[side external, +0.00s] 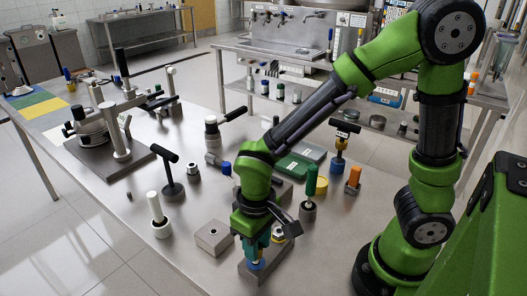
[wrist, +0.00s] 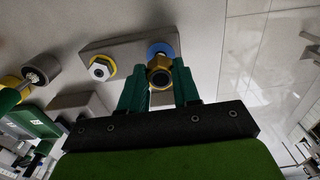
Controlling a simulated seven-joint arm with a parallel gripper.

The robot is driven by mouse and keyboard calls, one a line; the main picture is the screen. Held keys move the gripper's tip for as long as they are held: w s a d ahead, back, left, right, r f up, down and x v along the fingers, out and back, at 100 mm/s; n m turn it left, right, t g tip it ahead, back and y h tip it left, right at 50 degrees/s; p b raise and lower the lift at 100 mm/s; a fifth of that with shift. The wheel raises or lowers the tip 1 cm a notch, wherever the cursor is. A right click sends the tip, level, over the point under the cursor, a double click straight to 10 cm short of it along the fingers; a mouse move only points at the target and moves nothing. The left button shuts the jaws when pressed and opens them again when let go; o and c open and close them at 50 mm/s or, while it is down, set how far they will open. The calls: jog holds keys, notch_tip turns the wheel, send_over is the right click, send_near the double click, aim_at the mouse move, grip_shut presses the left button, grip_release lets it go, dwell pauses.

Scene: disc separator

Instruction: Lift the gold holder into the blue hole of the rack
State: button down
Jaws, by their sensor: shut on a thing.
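In the wrist view the gold holder (wrist: 160,80), a short round piece with a dark centre, sits between the two green fingers of my gripper (wrist: 158,72), which is shut on it. The grey rack (wrist: 122,44) lies beyond it, with a blue ring (wrist: 161,47) around one hole. The holder overlaps the near part of this ring; I cannot tell whether it has entered the hole. A yellow ring (wrist: 110,59) with a silver hex piece marks another hole. In the side view my gripper (side external: 254,256) is low over the rack (side external: 284,258), right by the blue ring (side external: 257,265), and hides the holder.
Bare table lies at the front left.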

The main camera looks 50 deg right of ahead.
jog(key=shift+f, duration=0.15)
jog(key=shift+f, duration=1.15)
jog(key=c, duration=0.7)
grip_release()
jog(key=shift+c, duration=0.2)
notch_tip(320, 180, up, 21)
jog(key=s+d+f+m+t+y, duration=0.1)
jog(key=s+d+m+t+y, duration=0.1)
jog(key=d+m+t, duration=0.2)
jog(key=d+t, duration=0.3)
jog(key=d, duration=0.4)
jog(key=shift+f, duration=0.3)
